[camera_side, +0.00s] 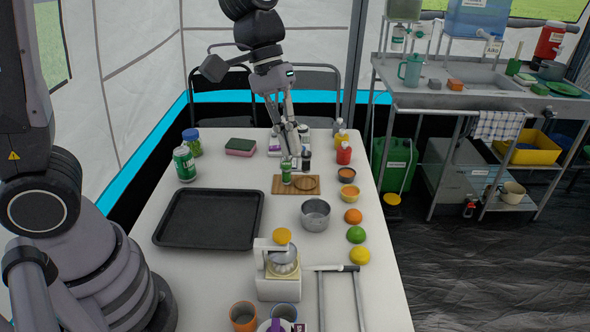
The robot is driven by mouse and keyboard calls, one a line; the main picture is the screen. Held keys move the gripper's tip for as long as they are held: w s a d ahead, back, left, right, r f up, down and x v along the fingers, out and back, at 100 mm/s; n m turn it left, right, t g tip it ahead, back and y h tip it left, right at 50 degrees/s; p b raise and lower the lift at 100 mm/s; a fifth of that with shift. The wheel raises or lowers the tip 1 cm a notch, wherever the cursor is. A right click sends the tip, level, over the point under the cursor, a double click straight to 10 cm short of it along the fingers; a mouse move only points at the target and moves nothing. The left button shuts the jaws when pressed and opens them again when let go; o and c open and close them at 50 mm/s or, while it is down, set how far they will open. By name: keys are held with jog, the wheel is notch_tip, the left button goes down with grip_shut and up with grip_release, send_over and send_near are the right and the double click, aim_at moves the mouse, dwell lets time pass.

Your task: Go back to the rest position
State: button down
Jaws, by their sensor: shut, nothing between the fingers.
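My gripper (297,158) hangs fingers down over the far half of the white table (180,290). It is shut, and I see nothing held in it. Its fingertips are close to a small green container (286,172) and a dark bottle (306,161), in line with the far edge of a wooden board (283,190). I cannot tell whether the fingertips touch anything. A brown round item (306,184) lies on the board.
A black tray (210,218) lies at left and a metal pot (315,213) right of centre. A juicer (280,272) stands in front. Fruit, small bowls and bottles line the right edge.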

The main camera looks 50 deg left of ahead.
jog(key=s+a+r+m+t+y, duration=0.2)
jog(key=s+a+r+t, duration=0.1)
jog(key=s+a, duration=0.4)
jog(key=s+a+r+m+t+y, duration=0.2)
jog(key=s+a+r+t+y, duration=0.1)
jog(key=s+a, duration=0.4)
jog(key=shift+a+r, duration=0.4)
jog(key=shift+a, duration=0.75)
